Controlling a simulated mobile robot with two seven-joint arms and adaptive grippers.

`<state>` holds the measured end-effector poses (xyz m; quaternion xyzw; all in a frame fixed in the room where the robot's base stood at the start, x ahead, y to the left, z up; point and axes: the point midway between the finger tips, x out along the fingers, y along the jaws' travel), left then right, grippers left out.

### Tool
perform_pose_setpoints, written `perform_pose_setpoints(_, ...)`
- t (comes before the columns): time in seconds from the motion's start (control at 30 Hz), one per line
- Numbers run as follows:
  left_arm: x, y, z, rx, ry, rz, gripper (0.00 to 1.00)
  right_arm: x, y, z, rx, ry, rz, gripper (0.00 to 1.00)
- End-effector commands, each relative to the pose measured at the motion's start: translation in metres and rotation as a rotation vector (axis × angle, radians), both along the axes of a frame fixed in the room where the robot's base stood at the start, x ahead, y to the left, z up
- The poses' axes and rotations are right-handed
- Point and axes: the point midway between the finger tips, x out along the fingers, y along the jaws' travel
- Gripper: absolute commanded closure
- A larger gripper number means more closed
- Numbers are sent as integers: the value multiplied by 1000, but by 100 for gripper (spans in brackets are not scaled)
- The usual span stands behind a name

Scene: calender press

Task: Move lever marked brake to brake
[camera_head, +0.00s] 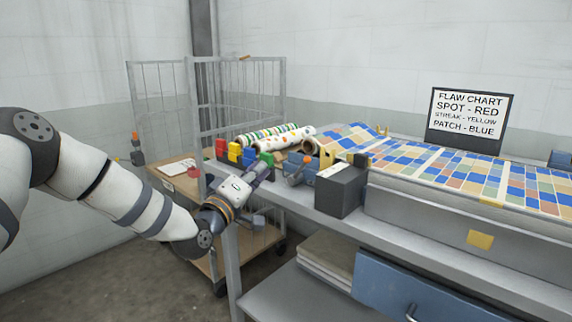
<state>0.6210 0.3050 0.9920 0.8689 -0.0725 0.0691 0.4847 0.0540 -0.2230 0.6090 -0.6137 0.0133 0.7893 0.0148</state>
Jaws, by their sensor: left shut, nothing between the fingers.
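My left gripper (266,162) reaches in from the left over the near end of the table, shut and empty. Its fingertips are close to a row of coloured blocks. Just right of it, a small grey part with an orange knob (306,161) stands near the blue bins, perhaps a lever; a gap seems to separate it from the gripper. A second orange-topped dark part (136,150) is at the far left by the cart. No "brake" marking is readable, so I cannot tell which is the brake lever. My right gripper is not in view.
A dark box (340,190) stands at the table's near corner. Patterned sheet (440,165) covers the press bed, with a flaw chart sign (467,120) behind. Patterned rolls (285,143) lie behind the blocks. A wire-sided cart (240,85) stands at the back left.

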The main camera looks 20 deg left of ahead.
Motion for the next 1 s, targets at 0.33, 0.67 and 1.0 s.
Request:
perform_pose_setpoints(0.33,76,-5,6,6,5,2,100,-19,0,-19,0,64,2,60)
perform_pose_setpoints(0.67,83,-37,-7,5,1,2,100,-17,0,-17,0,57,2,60)
perform_pose_setpoints(1.0,83,-38,-8,10,0,2,100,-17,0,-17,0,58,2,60)
